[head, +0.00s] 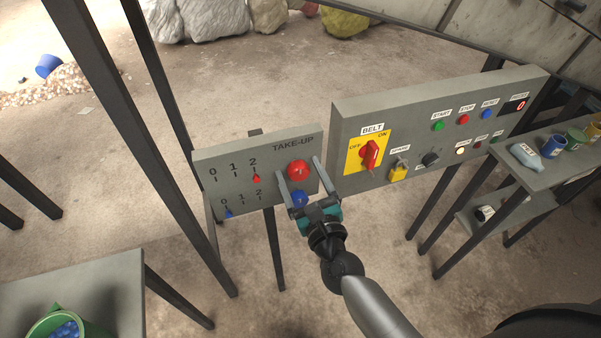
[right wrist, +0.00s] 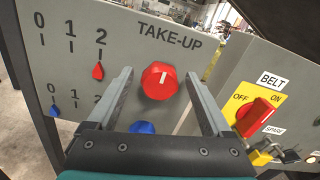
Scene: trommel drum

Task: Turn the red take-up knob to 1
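My right gripper (head: 297,167) is open in front of the panel, one finger on each side of the red knob. In the right wrist view gaps show between the knob and both fingers (right wrist: 158,74). My left gripper is not in view.
A blue knob (head: 299,198) sits just below the red one, partly hidden by my gripper. Its blue pointer (head: 228,213) is at 0. The control panel (head: 440,110) with the red BELT switch (head: 370,155) stands close on the right. A shelf (head: 545,178) with containers is further right.

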